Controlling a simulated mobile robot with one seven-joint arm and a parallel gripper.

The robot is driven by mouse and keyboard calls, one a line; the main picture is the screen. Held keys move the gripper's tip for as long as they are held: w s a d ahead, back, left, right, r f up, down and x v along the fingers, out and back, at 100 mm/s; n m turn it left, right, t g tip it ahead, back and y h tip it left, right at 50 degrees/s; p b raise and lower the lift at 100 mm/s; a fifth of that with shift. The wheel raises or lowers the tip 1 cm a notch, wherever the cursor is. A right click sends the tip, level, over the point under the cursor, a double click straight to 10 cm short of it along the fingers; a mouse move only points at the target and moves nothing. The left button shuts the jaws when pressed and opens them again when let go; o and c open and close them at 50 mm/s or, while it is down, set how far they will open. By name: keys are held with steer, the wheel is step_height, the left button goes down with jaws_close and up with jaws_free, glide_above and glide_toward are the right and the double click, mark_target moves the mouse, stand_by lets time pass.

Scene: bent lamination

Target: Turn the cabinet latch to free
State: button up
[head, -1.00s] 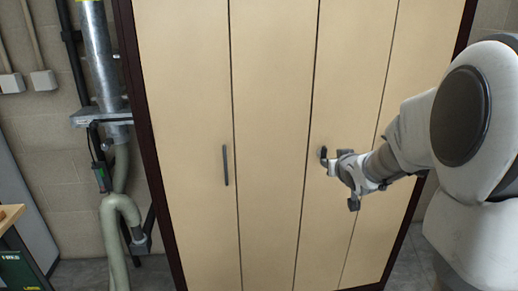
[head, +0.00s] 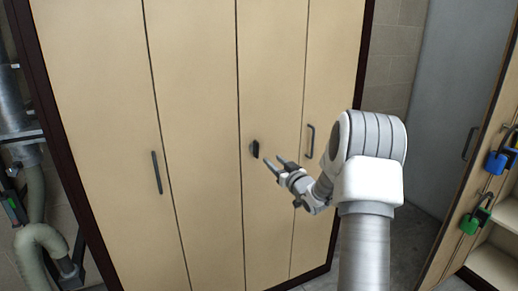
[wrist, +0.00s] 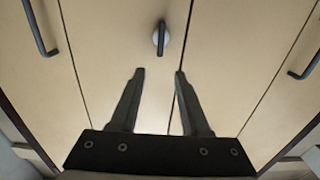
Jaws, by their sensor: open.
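The cabinet latch (head: 255,149) is a small dark lever on the tan cabinet (head: 200,100), beside a seam between two doors. In the wrist view the latch (wrist: 161,38) shows as a dark lever on a pale round base, and the lever runs roughly upright along the door. My gripper (head: 274,163) is open and empty, just right of and below the latch in the head view, with a small gap between. In the wrist view the two fingers of my gripper (wrist: 159,73) point toward the door, and the latch appears beyond the tips, between their lines.
Dark bar handles stand on the doors to the left (head: 156,172) and right (head: 310,141) of the latch. An open wooden door with a blue padlock (head: 497,162) and a green padlock (head: 476,215) is at right. Pipes (head: 40,235) stand at far left.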

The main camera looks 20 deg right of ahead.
mark_target(258, 146)
steer(key=w, duration=1.2)
steer(key=shift+w+a, duration=0.15)
steer(key=shift+a, duration=0.1)
jaws_close()
